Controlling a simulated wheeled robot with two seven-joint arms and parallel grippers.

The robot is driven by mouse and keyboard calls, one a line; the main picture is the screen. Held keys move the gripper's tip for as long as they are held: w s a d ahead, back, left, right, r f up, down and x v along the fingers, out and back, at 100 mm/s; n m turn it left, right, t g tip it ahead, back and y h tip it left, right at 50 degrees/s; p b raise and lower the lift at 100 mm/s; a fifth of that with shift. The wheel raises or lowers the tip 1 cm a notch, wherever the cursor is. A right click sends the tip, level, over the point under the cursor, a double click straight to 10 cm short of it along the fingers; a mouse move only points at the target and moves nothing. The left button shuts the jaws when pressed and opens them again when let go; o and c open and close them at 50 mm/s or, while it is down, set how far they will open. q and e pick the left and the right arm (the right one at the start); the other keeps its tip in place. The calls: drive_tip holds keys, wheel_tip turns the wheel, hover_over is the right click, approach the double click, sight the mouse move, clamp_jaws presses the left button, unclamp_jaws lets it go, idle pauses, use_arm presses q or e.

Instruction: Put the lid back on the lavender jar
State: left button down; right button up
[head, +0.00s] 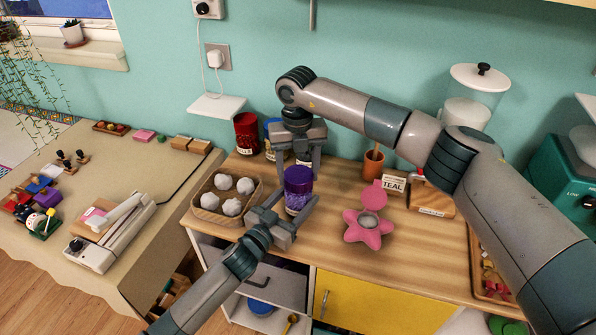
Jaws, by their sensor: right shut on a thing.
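The lavender jar (295,203) stands upright on the wooden counter, its pale label facing me. Its purple lid (298,177) is at the jar's top; I cannot tell whether it is seated or just above the rim. My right gripper (299,172) points down from above and is shut on the lid, one finger on each side. My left gripper (299,198) reaches in from the lower left, with its fingers on both sides of the jar's body. Whether they press on the jar is unclear.
A basket (207,214) of white balls stands left of the jar. Red (246,133) and blue (270,126) jars stand behind. Bare counter lies between jar and star.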

drive_tip(key=m, duration=0.6)
drive_tip(key=shift+d+m, duration=0.1)
drive_tip(key=shift+m, duration=0.3)
drive_tip(key=m, duration=0.5)
drive_tip(key=shift+d+m, duration=0.1)
drive_tip(key=shift+m, duration=0.3)
drive_tip(key=m, duration=0.7)
drive_tip(key=shift+s, duration=0.15)
drive_tip(key=m, duration=0.5)
drive_tip(key=shift+s+m, duration=0.1)
drive_tip(key=shift+m, duration=0.3)
drive_tip(key=o, duration=1)
